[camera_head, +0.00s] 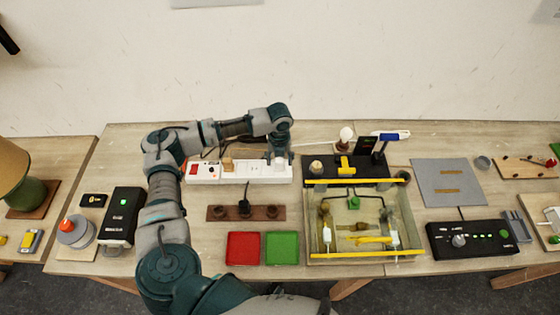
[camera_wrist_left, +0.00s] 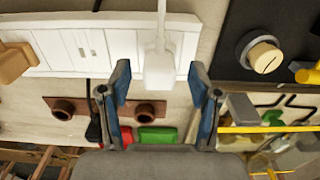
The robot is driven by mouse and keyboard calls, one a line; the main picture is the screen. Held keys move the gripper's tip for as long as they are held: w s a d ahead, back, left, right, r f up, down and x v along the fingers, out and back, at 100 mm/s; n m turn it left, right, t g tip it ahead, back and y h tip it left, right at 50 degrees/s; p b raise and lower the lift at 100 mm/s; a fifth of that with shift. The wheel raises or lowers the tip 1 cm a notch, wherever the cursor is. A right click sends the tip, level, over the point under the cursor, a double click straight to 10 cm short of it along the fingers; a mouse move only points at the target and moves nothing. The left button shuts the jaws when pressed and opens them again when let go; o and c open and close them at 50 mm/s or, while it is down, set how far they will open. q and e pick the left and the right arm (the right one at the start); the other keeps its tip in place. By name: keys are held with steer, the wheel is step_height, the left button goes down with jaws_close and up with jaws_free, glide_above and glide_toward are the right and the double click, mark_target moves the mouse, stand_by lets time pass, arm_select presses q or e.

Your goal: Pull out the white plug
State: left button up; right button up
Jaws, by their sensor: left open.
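The white plug (camera_wrist_left: 160,70) sits at one end of the white power strip (camera_head: 235,172), with its white cord running up in the left wrist view. The strip also shows in that view (camera_wrist_left: 60,45). My left gripper (camera_head: 279,158) is over the strip's right end in the head view and largely hides the plug there. In the left wrist view its two blue-padded fingers (camera_wrist_left: 160,78) are open, one on each side of the plug's near end, with visible gaps. I cannot tell the height between fingers and plug. My right gripper is not in view.
A tan plug (camera_head: 227,164) is on the strip, left of my gripper. A brown socket board (camera_head: 217,213) with a black plug lies in front. Red (camera_head: 243,248) and green (camera_head: 282,248) trays lie nearer. A black panel and yellow-edged box (camera_head: 312,256) stand close right.

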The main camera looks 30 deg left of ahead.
arm_select(q)
steer(key=shift+a+f, duration=0.3)
steer(key=shift+f, duration=0.35)
steer(key=shift+d, duration=0.15)
steer(key=shift+d+r, duration=0.1)
steer(key=shift+d, duration=0.05)
steer(key=c, duration=0.4)
steer(key=shift+d, duration=0.1)
jaws_close()
steer(key=shift+c, duration=1.3)
jaws_free()
jaws_close()
steer(key=shift+a, duration=0.2)
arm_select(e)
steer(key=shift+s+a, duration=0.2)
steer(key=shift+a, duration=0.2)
arm_select(q)
steer(key=shift+r, duration=0.1)
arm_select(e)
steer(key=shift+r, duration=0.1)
